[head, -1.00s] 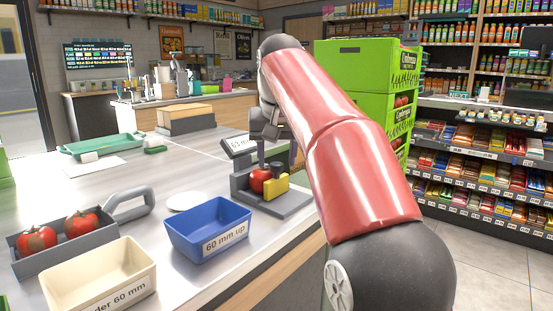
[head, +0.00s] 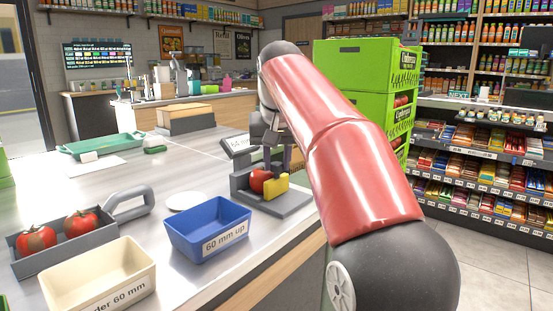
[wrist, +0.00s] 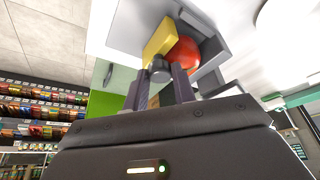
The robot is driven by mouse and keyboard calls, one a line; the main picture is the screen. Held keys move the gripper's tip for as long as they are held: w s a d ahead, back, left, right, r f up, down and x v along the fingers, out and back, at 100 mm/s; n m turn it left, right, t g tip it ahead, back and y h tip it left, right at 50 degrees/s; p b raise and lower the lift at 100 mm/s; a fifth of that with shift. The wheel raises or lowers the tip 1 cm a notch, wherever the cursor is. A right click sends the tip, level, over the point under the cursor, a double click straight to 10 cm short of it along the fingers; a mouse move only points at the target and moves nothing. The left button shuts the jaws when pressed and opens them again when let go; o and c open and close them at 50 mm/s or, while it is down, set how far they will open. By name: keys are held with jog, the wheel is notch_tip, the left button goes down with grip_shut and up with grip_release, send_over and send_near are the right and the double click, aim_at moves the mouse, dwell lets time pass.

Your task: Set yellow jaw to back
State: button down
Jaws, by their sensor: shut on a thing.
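The yellow jaw (head: 276,187) stands on the grey measuring device (head: 290,203) at the counter's right edge. A red tomato (head: 260,180) sits beside the jaw, between it and the grey upright block. In the wrist view, the yellow jaw (wrist: 159,40) has a grey round knob (wrist: 159,72), and the tomato (wrist: 184,54) shows beside it. My gripper (wrist: 161,80) is shut on this knob, a finger on each side. In the head view, my gripper (head: 277,152) is partly hidden by my arm. The device's small display (head: 238,144) shows a millimetre reading, hard to read.
A blue bin (head: 190,238) marked "60 mm up" and a cream bin (head: 75,285) stand nearer on the counter. A grey handled tray (head: 30,262) holds two tomatoes. Green crates (head: 350,65) are stacked behind my arm. The counter's middle is mostly clear.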

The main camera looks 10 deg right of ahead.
jog(key=s+d, duration=0.2)
jog(key=shift+s+b, duration=0.4)
jog(key=c, duration=1.1)
grip_release()
jog(key=shift+c, duration=0.2)
jog(key=v, duration=0.8)
jog(key=shift+p, duration=0.45)
jog(key=shift+s+f, duration=0.1)
jog(key=shift+f, duration=0.05)
